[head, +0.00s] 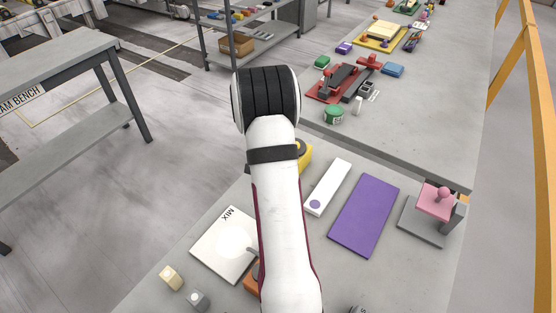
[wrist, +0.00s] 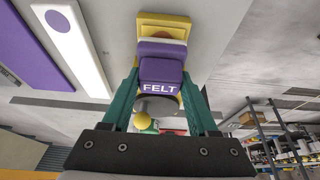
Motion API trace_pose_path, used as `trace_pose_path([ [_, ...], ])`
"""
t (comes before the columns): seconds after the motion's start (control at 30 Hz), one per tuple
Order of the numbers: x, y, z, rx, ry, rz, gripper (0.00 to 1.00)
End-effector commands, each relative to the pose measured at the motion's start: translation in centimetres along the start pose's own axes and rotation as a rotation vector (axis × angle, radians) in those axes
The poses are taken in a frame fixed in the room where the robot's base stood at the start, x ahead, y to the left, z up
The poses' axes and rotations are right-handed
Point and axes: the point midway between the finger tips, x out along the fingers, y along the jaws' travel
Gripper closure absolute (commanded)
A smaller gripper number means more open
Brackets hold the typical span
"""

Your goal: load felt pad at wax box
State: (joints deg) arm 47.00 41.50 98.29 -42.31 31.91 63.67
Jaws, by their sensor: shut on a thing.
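A purple block lettered FELT (wrist: 162,72), the felt pad, sits between the green fingers of my gripper (wrist: 160,92) in the wrist view. The gripper is shut on it. A yellow knob (wrist: 141,115) shows below it in that view. A yellow box-like thing (wrist: 164,20), perhaps the wax box, lies just beyond the pad; I cannot tell whether they touch. In the head view only part of a yellow thing (head: 306,154) shows beside my arm. My arm hides the gripper and the pad there.
A white strip with a purple dot (head: 332,180) and a purple panel (head: 364,216) lie right of my arm. A pink piece on a grey stand (head: 435,205) is farther right. A white MIX plate (head: 215,250) and small blocks (head: 171,277) lie left. A second bench (head: 420,125) stands behind.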

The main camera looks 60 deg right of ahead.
Motion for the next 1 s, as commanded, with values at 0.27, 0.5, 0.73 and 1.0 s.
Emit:
trace_pose_path([
  [0.27, 0.13, 0.0, 0.04, 0.0, 0.0, 0.0, 0.85],
  [0.5, 0.4, 0.0, 0.14, 0.0, 0.001, 0.0, 0.85],
  [0.73, 0.66, 0.0, 0.24, 0.0, 0.001, 0.0, 0.85],
  [1.0, 0.93, -0.01, 0.35, 0.0, 0.001, 0.0, 0.85],
])
